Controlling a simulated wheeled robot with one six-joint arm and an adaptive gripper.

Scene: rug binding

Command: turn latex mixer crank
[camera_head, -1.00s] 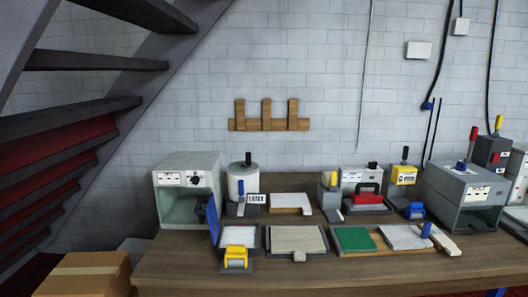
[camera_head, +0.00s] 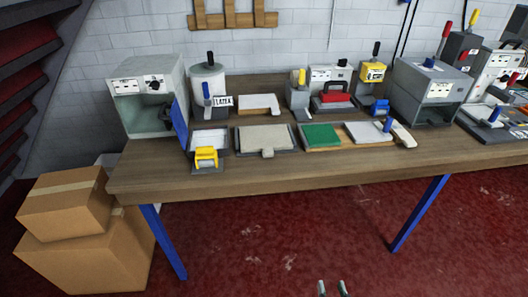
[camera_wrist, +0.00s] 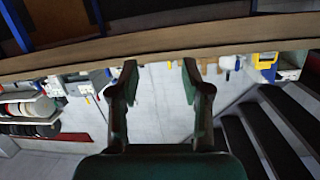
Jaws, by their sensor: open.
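I cannot tell for certain which is the crank. My gripper (camera_head: 333,288) shows only as two fingertips at the bottom of the head view, in front of the bench and far from the mixer. In the wrist view the gripper (camera_wrist: 160,66) is open with nothing between its fingers.
A grey machine (camera_head: 148,95) stands left of the mixer, its blue flap (camera_head: 179,124) near it. A yellow-handled tool (camera_head: 206,158) and a grey pad (camera_head: 265,138) lie in front. Cardboard boxes (camera_head: 66,203) stand at left. The red floor (camera_head: 290,235) before the bench is clear.

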